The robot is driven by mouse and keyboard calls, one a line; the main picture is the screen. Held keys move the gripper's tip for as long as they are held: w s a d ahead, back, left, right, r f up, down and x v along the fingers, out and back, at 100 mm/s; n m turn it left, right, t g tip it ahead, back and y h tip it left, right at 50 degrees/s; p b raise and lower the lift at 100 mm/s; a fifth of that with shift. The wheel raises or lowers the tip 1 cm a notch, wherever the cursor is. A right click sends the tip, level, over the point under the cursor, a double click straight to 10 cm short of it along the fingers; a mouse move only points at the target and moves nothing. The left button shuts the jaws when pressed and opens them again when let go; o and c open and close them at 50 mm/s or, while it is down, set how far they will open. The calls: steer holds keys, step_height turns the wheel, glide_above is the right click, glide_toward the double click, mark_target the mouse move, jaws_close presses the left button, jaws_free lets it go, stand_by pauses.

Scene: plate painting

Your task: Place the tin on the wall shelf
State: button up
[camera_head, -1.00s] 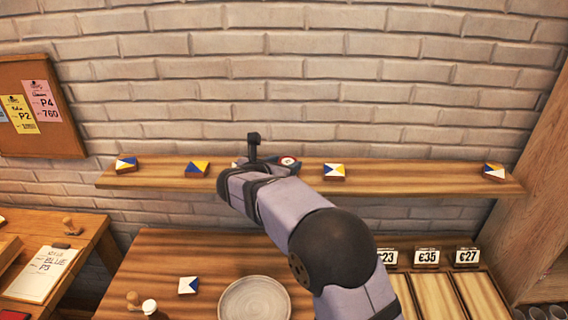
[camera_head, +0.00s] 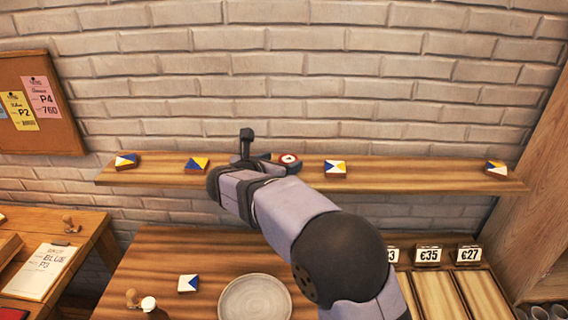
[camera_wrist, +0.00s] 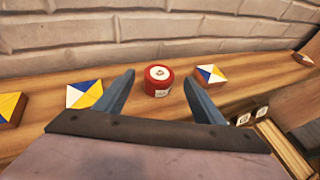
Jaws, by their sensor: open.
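The tin (camera_wrist: 158,81) is small, round and red with a pale lid and label. It stands upright on the wall shelf (camera_wrist: 60,128). In the head view the tin (camera_head: 290,163) shows on the shelf (camera_head: 400,178) just right of my gripper (camera_head: 247,140), whose fingers are mostly hidden there by my arm. In the wrist view my gripper (camera_wrist: 163,98) is open. Its two blue-grey fingers are spread on either side of the tin, with clear gaps on both sides and nothing held.
Painted tiles sit on the shelf: one at far left (camera_head: 126,161), one left of my gripper (camera_head: 197,165), one right of the tin (camera_head: 335,169) and one at far right (camera_head: 495,169). A brick wall stands close behind.

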steer(key=b+v, duration=0.2)
steer(key=v, duration=0.7)
steer(key=s+d+f+m+g, duration=0.4)
steer(key=s+d+f+m, duration=0.3)
steer(key=d, duration=0.3)
steer(key=s+d+f+m+g, duration=0.5)
steer(key=d+f+m, duration=0.3)
steer(key=d+f, duration=0.15)
steer(key=s+d+f+m+g+y, duration=0.1)
steer(key=s+f+m, duration=0.3)
steer(key=s+m, duration=0.4)
steer(key=s+d+f+m+g+y, duration=0.1)
steer(key=s+f+m+y, duration=0.3)
steer(key=s+m, duration=0.4)
steer(key=shift+s+d+f+g, duration=0.25)
steer(key=shift+s+f+g, duration=0.45)
steer(key=shift+g, duration=0.1)
